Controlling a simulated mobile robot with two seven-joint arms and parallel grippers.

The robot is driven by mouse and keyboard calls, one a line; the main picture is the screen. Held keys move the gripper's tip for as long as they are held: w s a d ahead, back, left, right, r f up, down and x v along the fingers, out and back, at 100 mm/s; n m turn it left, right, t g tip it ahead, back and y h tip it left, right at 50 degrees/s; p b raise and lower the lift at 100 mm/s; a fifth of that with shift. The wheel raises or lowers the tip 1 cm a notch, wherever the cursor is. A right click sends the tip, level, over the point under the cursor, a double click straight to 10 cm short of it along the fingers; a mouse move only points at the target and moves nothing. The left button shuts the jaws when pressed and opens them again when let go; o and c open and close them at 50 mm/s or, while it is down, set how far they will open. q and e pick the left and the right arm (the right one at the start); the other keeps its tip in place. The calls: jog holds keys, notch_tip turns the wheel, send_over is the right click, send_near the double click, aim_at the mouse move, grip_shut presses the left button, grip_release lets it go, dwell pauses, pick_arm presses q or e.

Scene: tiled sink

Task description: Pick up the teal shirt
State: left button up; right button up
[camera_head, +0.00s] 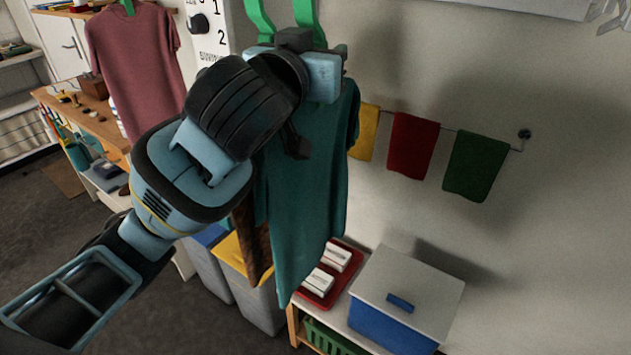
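The teal shirt (309,200) hangs in the middle of the camera_head view, below two green strips (305,14) that look like part of a hanger. My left arm comes in from the lower left and crosses in front of the shirt's upper left part. My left gripper (318,68) is at the top of the shirt, at or very near its collar. Its fingertips are mostly hidden by the hand, so I cannot tell whether they grip the cloth. My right gripper is not in view.
A pink shirt (138,62) hangs at the left by a wooden counter (105,128). Yellow, red (412,146) and green towels hang on a wall rail. Below are a blue box with a white lid (412,290), a red tray (350,262) and grey bins (258,300).

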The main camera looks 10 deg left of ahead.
pick_arm(q)
jog(key=shift+c, duration=0.4)
grip_shut()
jog(key=shift+r, duration=0.15)
